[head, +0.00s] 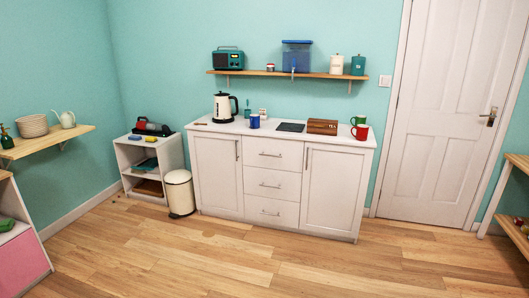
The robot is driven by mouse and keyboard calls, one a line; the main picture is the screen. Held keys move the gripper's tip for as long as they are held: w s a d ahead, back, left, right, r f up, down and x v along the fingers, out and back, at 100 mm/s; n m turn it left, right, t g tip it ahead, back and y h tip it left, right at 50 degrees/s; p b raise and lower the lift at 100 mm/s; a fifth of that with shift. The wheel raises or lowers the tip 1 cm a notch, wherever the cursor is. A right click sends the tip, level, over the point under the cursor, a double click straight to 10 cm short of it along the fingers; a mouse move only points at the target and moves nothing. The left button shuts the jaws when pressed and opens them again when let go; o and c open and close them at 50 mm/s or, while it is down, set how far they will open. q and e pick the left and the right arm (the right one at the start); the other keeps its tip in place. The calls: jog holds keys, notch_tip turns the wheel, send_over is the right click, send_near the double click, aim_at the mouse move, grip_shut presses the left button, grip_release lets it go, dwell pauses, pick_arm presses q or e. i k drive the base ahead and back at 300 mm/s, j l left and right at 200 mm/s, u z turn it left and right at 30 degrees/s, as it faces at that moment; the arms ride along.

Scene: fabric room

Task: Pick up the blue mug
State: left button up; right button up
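The blue mug (255,121) stands upright on the white top of the cabinet (292,139), to the right of the kettle (224,107). A small teal item and a small container stand just behind it. A green mug (358,120) and a red mug (361,132) stand near the right end of the same top. Neither of my grippers shows in the head view.
Open wood floor (240,262) lies in front of the cabinet. A cream bin (179,192) and a low white shelf (171,156) stand to its left. A wooden wall shelf (285,74) hangs above. A dark flat item (291,127) and a wooden box (322,126) lie on the top.

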aim_at(255, 118)
jog(key=i+u, duration=0.25)
jog(key=i, duration=2.3)
